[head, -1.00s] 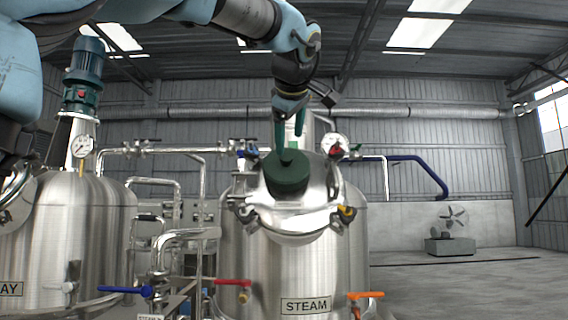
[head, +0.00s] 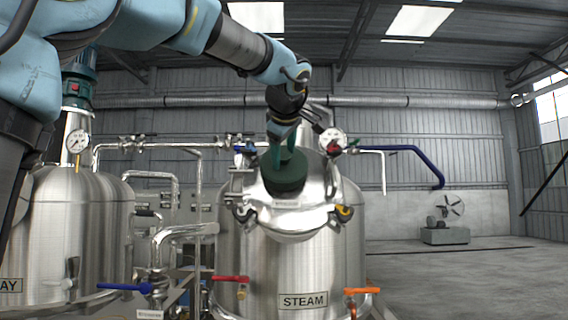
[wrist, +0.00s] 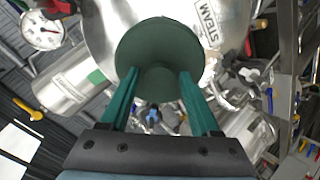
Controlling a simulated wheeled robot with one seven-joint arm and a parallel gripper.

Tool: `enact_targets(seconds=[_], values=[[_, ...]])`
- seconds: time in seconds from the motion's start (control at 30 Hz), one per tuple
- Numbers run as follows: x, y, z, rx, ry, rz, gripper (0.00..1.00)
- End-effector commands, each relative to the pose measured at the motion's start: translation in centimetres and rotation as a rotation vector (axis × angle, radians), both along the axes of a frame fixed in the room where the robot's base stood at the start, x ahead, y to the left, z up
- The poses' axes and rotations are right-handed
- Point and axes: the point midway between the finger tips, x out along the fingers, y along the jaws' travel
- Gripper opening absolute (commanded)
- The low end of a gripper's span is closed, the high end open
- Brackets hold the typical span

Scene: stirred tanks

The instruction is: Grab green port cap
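The green port cap (head: 285,178) is a dark green disc with a raised grip on top. It sits on the sloped top of the middle steel tank (head: 255,260) labelled STEAM. My gripper (head: 282,150) is directly above the cap, its green fingers pointing down at it. In the wrist view the cap (wrist: 160,42) lies just beyond the fingertips. My gripper (wrist: 159,74) has its two fingers apart, one on each side of the cap's grip. A gap seems to show between grip and fingers; contact is unclear.
A pressure gauge (head: 332,138) and a red valve handle stand close right of the cap. Steel pipes (head: 165,180) run between this tank and the left tank (head: 75,225). Blue (head: 125,287), red and orange valve handles stick out in front. Open floor lies right.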

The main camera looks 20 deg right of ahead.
Motion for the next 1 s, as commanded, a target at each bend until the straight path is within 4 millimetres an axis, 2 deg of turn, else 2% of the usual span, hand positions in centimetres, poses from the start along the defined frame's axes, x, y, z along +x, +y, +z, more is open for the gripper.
enact_targets(seconds=[0.07,0.53,1.0], values=[[-0.01,0.0,0.02,0.0,0.0,0.0,0.53],[-0.02,0.01,0.0,0.001,0.001,0.001,0.0],[-0.27,0.11,0.2,0.001,0.001,0.001,0.0]])
